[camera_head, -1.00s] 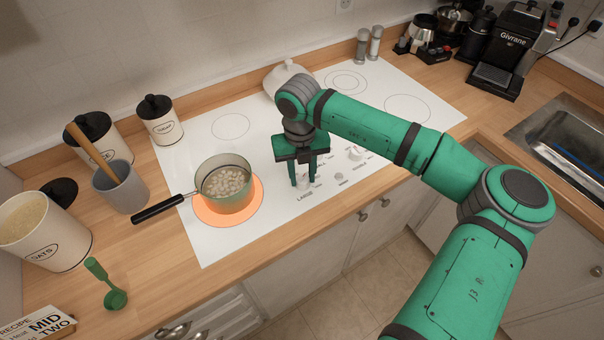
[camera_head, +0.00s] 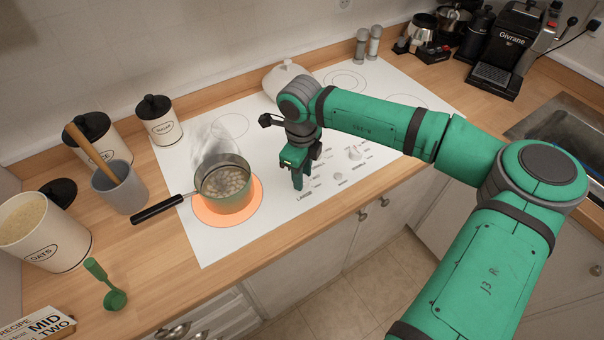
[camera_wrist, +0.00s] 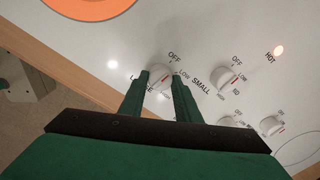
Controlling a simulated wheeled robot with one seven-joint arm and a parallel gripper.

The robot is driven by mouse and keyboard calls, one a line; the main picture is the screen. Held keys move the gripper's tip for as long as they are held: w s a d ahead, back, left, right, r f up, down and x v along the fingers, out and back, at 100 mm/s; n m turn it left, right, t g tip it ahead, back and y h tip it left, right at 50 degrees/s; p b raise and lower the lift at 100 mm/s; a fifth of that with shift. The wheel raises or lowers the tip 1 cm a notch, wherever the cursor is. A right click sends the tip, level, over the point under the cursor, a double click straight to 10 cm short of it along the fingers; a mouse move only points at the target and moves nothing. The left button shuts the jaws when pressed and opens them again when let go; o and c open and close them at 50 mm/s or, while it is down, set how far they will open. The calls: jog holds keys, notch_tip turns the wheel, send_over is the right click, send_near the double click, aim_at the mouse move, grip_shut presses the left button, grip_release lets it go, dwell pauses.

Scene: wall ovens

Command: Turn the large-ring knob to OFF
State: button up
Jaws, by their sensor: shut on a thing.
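The large-ring knob (camera_wrist: 160,77) is white and sits by the partly covered LARGE label in the wrist view, with OFF printed above it and LOW to its right. My gripper (camera_wrist: 161,80) has one green finger on each side of this knob and is shut on it. I cannot tell exactly where the knob's mark points. In the head view my gripper (camera_head: 298,178) reaches down to the control area and hides the knob. An orange glowing ring (camera_head: 205,218) lies under a steaming pot (camera_head: 224,190).
The small-ring knob (camera_wrist: 229,80) is just right of the held one, with more knobs beyond. A lit HOT light (camera_wrist: 278,50) shows. The pot's black handle (camera_head: 158,209) points left. Canisters (camera_head: 160,122) stand at left, a coffee machine (camera_head: 502,50) at back right.

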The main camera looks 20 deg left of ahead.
jog(key=shift+n, duration=1)
jog(key=o, duration=1.1)
jog(key=shift+c, duration=0.2)
notch_tip(320, 180, up, 11)
jog(key=shift+s, duration=0.15)
